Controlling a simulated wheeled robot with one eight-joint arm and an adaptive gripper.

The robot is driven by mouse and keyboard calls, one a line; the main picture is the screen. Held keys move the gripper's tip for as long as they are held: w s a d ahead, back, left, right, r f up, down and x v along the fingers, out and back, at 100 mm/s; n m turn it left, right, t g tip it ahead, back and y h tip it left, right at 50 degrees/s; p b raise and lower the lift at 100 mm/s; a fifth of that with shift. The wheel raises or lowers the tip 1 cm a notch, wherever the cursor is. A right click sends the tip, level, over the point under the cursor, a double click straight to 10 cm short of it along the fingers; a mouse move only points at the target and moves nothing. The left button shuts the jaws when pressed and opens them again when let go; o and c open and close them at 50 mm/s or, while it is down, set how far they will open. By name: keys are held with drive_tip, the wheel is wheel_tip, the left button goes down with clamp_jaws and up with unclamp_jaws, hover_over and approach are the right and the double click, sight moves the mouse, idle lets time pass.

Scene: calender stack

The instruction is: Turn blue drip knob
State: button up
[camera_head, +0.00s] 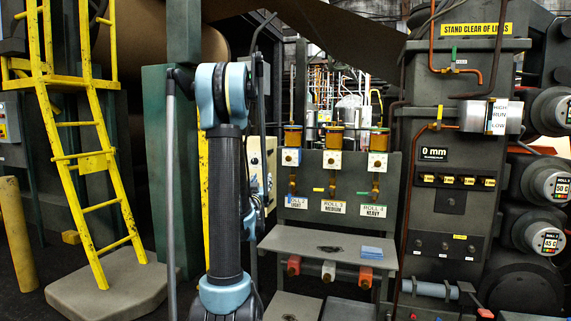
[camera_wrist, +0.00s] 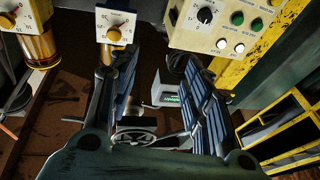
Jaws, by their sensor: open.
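Three drip units hang in a row on the grey machine in the head view. The dial is apart from the fingertips, up and left of the gap. In the head view my gripper is hidden behind my arm.
The medium knob (camera_head: 333,160) and heavy knob (camera_head: 378,160) sit to the right. A cream control box (camera_wrist: 228,25) with a black knob and buttons stands close beyond my right finger. A yellow frame (camera_wrist: 285,125) is at right. A grey shelf (camera_head: 325,244) lies below the drip units.

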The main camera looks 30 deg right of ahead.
drive_tip(key=s+d+m+g+h, duration=0.2)
drive_tip(key=s+d+h, duration=0.1)
drive_tip(key=d+h, duration=0.15)
approach(288, 159)
drive_tip(key=shift+y, duration=0.25)
drive_tip(key=x, duration=0.9)
drive_tip(key=shift+r, duration=0.2)
drive_tip(key=c, duration=1)
drive_tip(key=shift+a+m, duration=0.1)
drive_tip(key=shift+m, duration=0.2)
drive_tip(key=shift+c, duration=0.2)
